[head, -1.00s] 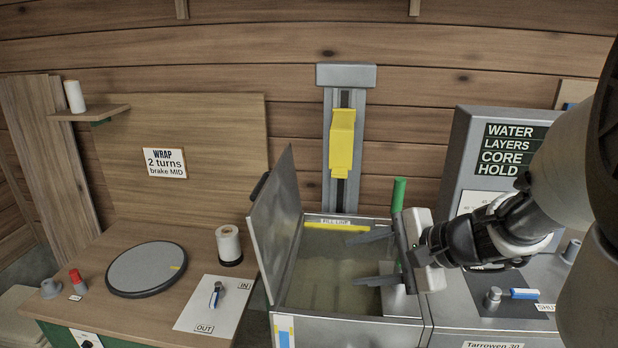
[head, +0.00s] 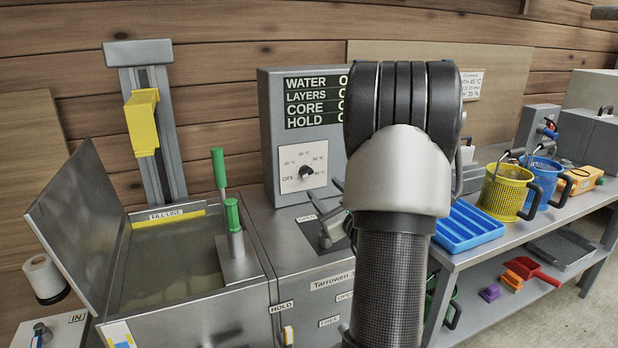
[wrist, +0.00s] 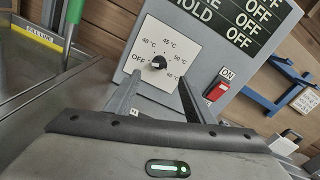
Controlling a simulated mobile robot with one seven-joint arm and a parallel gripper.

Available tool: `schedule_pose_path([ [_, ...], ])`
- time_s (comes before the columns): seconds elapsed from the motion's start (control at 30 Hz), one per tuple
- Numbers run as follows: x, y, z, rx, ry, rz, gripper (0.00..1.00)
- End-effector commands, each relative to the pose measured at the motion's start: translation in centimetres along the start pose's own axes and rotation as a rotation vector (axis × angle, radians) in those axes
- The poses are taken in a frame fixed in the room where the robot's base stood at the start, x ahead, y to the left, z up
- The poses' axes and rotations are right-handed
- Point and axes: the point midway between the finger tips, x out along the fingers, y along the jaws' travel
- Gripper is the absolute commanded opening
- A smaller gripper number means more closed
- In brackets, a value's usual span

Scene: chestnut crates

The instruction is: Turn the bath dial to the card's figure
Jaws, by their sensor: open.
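The bath dial is a small black knob (head: 306,172) on a white square scale (head: 303,166), set on the front of the grey control box. In the wrist view the knob (wrist: 159,63) is ringed by OFF and °C figures including 40, 45 and 50. Its pointer seems to face OFF, but it is small. My gripper (wrist: 160,79) is open, its two fingers spread below and either side of the knob, with nothing between them. In the head view my arm hides most of the gripper. The card (head: 472,85) on the back wall is partly hidden; it shows 45 °C.
The box's dark display (head: 312,100) reads OFF in the wrist view. A red ON switch (wrist: 216,91) is right of the dial. The open bath (head: 170,262) and green-handled levers (head: 219,168) lie left. A blue tray (head: 468,227) and yellow basket (head: 505,190) stand right.

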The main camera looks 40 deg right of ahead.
Motion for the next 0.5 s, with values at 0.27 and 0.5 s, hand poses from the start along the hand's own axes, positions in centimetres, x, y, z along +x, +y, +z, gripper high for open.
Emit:
schedule_pose_path([
  [0.27,6.3,0.2,-0.1,-0.001,-0.003,0.004,0.48],
  [0.5,10.1,0.2,0.0,0.000,-0.002,0.003,0.48],
])
